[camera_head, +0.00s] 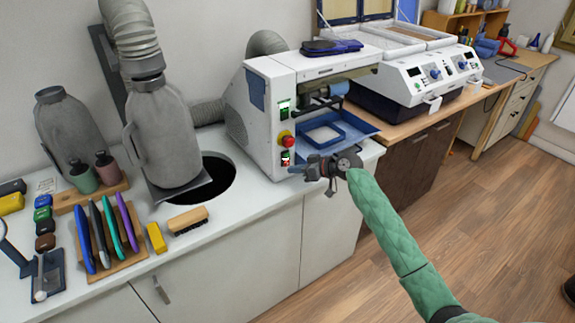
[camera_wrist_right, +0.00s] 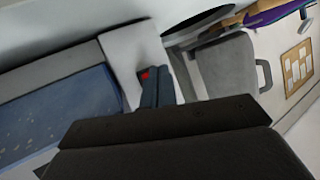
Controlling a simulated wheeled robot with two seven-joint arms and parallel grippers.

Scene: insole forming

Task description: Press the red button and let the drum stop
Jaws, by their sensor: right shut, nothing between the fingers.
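The white machine (camera_head: 268,110) stands on the counter. On its front panel is a red round button (camera_head: 286,140) on a yellow base. My right gripper (camera_head: 298,171) is shut and empty, low in front of the panel, just below the switch. In the wrist view its fingers (camera_wrist_right: 158,90) lie beside a small red spot (camera_wrist_right: 145,75); which control this is cannot be told. My left gripper is not in view.
A blue tray (camera_head: 352,128) juts out under the drum, right of the panel. A grey jug-shaped hood (camera_head: 165,140) stands by a round hole in the counter. A brush (camera_head: 188,220) and several coloured tools lie at left. The counter's front edge is clear.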

